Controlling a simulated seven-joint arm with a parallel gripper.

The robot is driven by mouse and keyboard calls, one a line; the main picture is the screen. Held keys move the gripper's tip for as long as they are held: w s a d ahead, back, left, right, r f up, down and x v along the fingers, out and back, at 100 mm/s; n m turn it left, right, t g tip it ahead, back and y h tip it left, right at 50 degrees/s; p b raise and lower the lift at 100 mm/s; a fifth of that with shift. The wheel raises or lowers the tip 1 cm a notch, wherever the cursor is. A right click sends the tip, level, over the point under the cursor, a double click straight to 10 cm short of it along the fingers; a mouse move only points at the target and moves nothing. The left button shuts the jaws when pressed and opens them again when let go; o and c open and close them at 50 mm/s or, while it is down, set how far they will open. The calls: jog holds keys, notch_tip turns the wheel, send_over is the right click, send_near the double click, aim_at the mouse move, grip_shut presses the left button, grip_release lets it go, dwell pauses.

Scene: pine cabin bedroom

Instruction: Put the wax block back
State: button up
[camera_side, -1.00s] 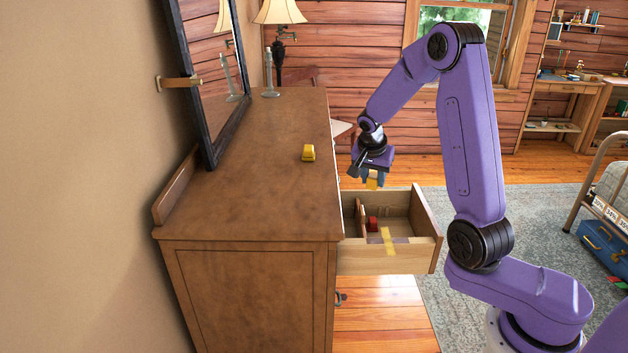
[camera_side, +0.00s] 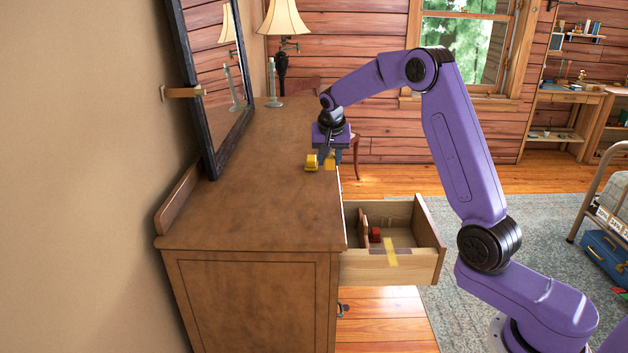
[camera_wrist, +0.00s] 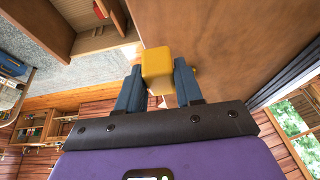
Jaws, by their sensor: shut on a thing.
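My gripper (camera_side: 330,157) is shut on a yellow block (camera_side: 329,165), which I take to be the wax block. It is held near the dresser top's right edge; whether it touches the wood I cannot tell. The held block also shows between the two blue-grey fingers in the wrist view (camera_wrist: 157,62). A second yellow object (camera_side: 311,163) with a rounded top sits on the dresser top (camera_side: 265,200), just left of the held block.
Inside the drawer are a red object (camera_side: 375,235) and a wooden divider (camera_side: 363,225). A mirror (camera_side: 228,95), a glass candlestick-like object (camera_side: 268,80) and a lamp (camera_side: 283,30) stand at the dresser's back and far end. The near dresser top is clear.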

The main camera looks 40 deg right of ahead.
send_near(314, 186)
jog(key=shift+w+d+f, duration=0.2)
jog(key=shift+d+f, duration=0.25)
jog(key=shift+d, duration=0.15)
jog(key=shift+w+d+f, duration=0.1)
jog(key=shift+w+f, duration=0.45)
jog(key=shift+f, duration=1.7)
jog(key=shift+f, duration=0.1)
jog(key=o, duration=0.9)
jog(key=shift+f, duration=0.1)
jog(key=shift+o, duration=0.2)
